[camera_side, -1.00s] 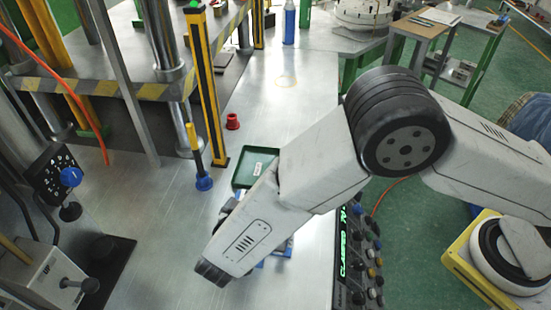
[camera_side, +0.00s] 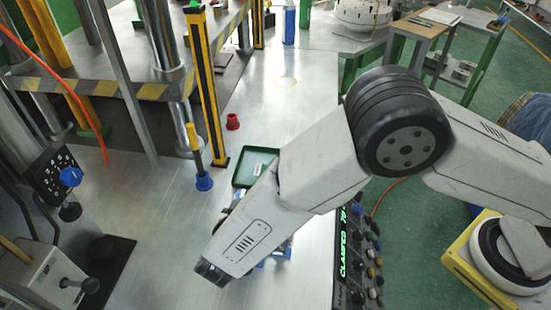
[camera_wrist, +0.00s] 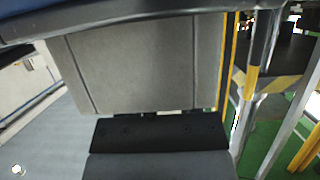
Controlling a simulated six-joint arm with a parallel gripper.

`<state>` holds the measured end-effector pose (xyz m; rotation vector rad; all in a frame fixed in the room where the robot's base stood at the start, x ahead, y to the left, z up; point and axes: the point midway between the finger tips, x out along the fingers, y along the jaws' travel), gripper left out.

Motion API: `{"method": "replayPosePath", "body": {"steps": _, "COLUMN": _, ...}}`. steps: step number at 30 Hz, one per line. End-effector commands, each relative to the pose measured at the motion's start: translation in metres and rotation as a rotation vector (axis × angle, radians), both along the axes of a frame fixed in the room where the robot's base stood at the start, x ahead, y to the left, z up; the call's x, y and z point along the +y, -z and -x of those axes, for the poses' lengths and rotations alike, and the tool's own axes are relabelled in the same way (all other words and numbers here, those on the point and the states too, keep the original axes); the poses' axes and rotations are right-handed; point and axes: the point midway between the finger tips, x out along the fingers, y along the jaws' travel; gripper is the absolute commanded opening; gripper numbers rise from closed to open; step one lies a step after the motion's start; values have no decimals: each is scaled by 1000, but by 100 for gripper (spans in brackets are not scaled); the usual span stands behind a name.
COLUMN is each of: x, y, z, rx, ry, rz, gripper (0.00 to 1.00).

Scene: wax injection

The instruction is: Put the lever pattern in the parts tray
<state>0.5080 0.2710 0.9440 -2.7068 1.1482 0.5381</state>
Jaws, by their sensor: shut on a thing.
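A small green tray (camera_side: 243,181) with a white label, which looks like the parts tray, lies on the metal table. My arm's last visible link slants down past its front, covering part of the area beside it. My gripper (camera_wrist: 160,135) shows as a dark block low in the wrist view, its jaws shut. In the side view it is hidden behind the arm. The lever pattern cannot be made out in either view; the jaws hide what they hold.
A control box (camera_side: 352,255) with knobs stands right of the arm. Blue pieces (camera_side: 283,249) show partly under the arm. Bare table lies behind the tray.

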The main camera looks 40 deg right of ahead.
Motion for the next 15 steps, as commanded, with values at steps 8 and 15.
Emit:
{"method": "replayPosePath", "body": {"steps": 8, "x": 0, "y": -10, "z": 0, "rx": -1, "ry": -1, "rz": -1, "gripper": 0}}
{"method": "replayPosePath", "body": {"steps": 15, "x": 0, "y": -34, "z": 1, "rx": -1, "ry": 1, "rz": -1, "gripper": 0}}
